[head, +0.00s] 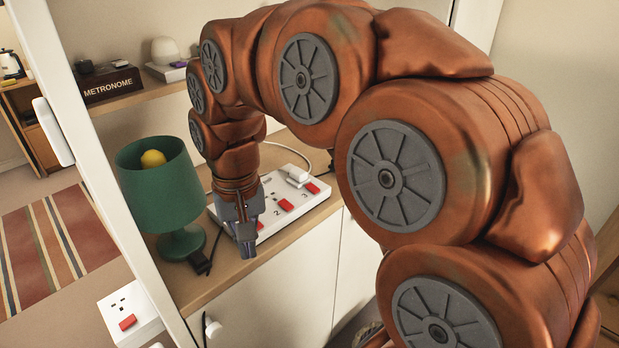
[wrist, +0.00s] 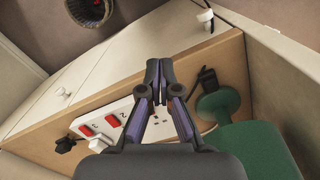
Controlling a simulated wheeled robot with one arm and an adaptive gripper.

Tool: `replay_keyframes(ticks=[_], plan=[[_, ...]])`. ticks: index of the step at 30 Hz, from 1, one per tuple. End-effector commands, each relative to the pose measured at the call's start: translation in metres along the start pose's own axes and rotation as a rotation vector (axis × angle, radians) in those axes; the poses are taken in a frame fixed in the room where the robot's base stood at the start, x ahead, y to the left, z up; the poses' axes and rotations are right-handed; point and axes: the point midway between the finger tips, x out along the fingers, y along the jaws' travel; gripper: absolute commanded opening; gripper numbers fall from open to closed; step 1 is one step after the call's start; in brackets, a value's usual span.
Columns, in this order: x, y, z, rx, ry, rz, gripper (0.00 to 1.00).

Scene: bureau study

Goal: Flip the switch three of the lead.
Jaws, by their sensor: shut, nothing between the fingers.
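The lead is a white extension block (head: 268,228) with red switches, lying on the wooden shelf; it also shows in the wrist view (wrist: 126,112). Switch three (head: 312,189) is the red rocker at the far right end, by the number 3; in the wrist view it is the left red rocker (wrist: 85,130). Switch two (head: 285,205) is nearer my gripper. My gripper (head: 247,252) is shut and empty, pointing down at the near left end of the lead, by the shelf's front edge. Its tips (wrist: 159,72) hide part of the lead; I cannot tell whether they touch anything.
A white plug (head: 297,175) sits in the lead beside switch three. A green lamp (head: 160,185) stands left of my gripper, with a black plug (head: 201,263) near its base.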

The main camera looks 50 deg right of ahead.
Motion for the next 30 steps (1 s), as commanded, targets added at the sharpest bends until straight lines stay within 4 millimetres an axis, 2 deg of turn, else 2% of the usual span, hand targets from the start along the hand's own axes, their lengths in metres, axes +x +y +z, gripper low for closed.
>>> replay_keyframes(ticks=[1,8,12,15,21,24,30], plan=[[-0.008,0.005,-0.019,0.062,0.010,-0.010,0.00],[-0.048,0.044,-0.093,0.380,0.060,-0.055,0.00],[-0.067,0.082,-0.133,0.594,0.084,-0.083,0.00],[-0.077,0.114,-0.156,0.748,0.096,-0.100,0.00],[-0.091,0.170,-0.184,0.998,0.119,-0.128,0.00],[-0.093,0.188,-0.190,1.072,0.121,-0.134,0.00],[-0.095,0.200,-0.193,1.125,0.124,-0.139,0.00]])
